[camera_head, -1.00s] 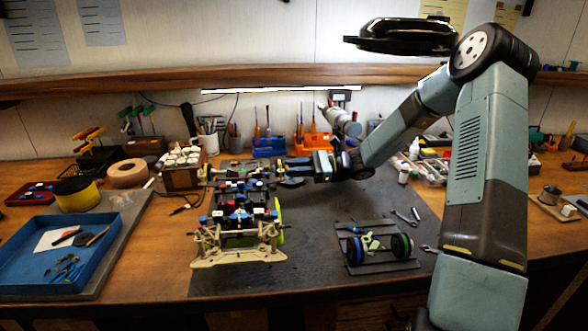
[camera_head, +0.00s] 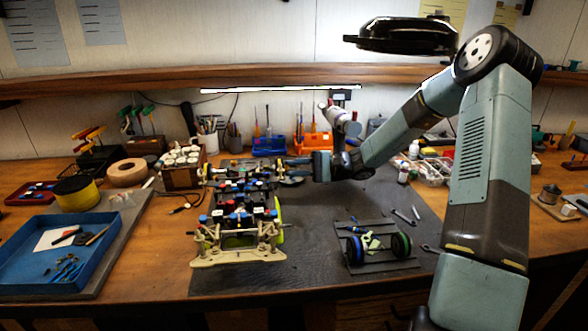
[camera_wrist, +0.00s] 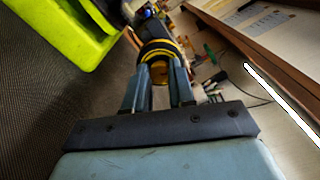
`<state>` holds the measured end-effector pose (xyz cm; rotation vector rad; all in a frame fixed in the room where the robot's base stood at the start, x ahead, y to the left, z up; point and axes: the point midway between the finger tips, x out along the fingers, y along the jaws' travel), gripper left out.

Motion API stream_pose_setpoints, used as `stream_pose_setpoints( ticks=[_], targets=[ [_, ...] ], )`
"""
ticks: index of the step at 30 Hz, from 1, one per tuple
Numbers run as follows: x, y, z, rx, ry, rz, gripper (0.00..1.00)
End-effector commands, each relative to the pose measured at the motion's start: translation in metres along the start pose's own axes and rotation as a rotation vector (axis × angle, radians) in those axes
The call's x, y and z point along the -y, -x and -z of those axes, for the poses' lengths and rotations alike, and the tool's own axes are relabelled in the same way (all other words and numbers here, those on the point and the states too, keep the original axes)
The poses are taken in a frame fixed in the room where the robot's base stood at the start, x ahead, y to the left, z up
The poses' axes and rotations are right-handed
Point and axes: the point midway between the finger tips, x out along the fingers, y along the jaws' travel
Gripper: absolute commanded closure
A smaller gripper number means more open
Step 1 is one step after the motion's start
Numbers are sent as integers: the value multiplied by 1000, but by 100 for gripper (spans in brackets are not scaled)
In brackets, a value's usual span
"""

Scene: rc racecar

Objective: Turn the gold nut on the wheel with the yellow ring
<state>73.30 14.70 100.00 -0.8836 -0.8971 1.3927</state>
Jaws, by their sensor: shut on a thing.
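The wheel with the yellow ring (camera_wrist: 155,48) is dark and sits straight ahead of my gripper in the wrist view. A gold patch, the gold nut (camera_wrist: 159,72), shows at the wheel's centre between my fingers. My gripper (camera_wrist: 161,82) is shut on the nut, with one finger on each side; the fingers hide part of the nut and wheel. In the head view my gripper (camera_head: 298,161) reaches left to the far right corner of the car chassis (camera_head: 238,259). The wheel is hard to make out there.
A rack (camera_head: 383,266) with a blue-ringed and a green-ringed wheel lies right of the chassis. A lime-green body part (camera_wrist: 75,25) is close by at upper left in the wrist view. A blue tray (camera_head: 35,284) stands at left. Small tools lie on the dark mat (camera_head: 330,215).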

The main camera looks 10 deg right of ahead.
Motion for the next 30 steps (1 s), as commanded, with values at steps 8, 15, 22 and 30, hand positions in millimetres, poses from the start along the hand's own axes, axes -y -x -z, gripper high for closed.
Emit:
stream_pose_setpoints(
  ticks=[8, 15, 22, 30],
  targets=[
    [-3, 1, 0, 0, 228, -2, 100],
    [-3, 0, 0, 1, 365, -2, 100],
    [-3, 0, 0, 1, 433, -1, 100],
    [-3, 0, 0, 1, 451, -2, 100]
  ],
)
